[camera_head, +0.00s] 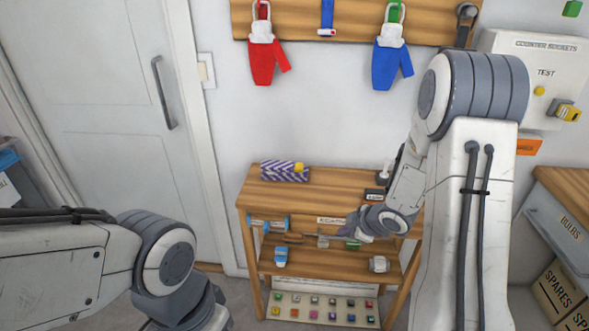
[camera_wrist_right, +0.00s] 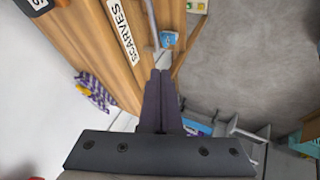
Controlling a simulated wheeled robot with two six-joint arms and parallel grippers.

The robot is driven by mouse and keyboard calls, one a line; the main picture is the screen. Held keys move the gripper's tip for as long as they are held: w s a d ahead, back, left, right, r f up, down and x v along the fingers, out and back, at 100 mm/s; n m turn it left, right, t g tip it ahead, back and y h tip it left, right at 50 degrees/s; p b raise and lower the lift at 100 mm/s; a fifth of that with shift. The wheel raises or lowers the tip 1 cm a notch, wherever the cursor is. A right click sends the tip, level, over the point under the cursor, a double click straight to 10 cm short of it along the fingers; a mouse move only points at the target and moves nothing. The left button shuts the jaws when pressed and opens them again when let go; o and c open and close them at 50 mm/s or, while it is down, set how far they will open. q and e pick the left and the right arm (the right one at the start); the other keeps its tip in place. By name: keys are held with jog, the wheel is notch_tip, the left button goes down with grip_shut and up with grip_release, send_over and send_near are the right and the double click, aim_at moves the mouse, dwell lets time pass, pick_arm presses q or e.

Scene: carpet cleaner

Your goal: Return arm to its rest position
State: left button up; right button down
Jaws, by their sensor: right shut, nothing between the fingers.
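My right arm comes in from the right of the head view and reaches down to the front of the wooden shelf unit (camera_head: 330,187). My right gripper (camera_head: 318,241) points left there, just below the edge of the top board. In the right wrist view its two dark fingers (camera_wrist_right: 160,78) are together with nothing between them, beside a board edge with a "SCARVES" label (camera_wrist_right: 123,30). My left arm shows at the lower left of the head view, bent downward. Its gripper is outside the frame.
A purple patterned scarf (camera_head: 285,172) lies on the top board. Small items, including a blue one (camera_head: 281,256), sit on the shelf below. Red (camera_head: 263,62) and blue (camera_head: 386,68) garments hang above.

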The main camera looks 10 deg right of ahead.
jog(key=s+a+r+m+g+h+p, duration=0.1)
jog(key=s+a+r+m+h+p, duration=0.2)
jog(key=a+r, duration=0.75)
jog(key=s+a+r+g+p, duration=0.1)
jog(key=s+a, duration=0.3)
jog(key=s, duration=0.4)
jog(key=s+a+r+m+g+y+p, duration=0.1)
jog(key=s+a+r+g, duration=0.2)
jog(key=s, duration=0.5)
jog(key=s+a+r+m+g+p, duration=0.1)
jog(key=s+a+r, duration=0.3)
jog(key=s, duration=0.4)
jog(key=shift+a+r+g+y, duration=0.15)
jog(key=shift+a+g+y, duration=0.25)
jog(key=shift+g, duration=0.1)
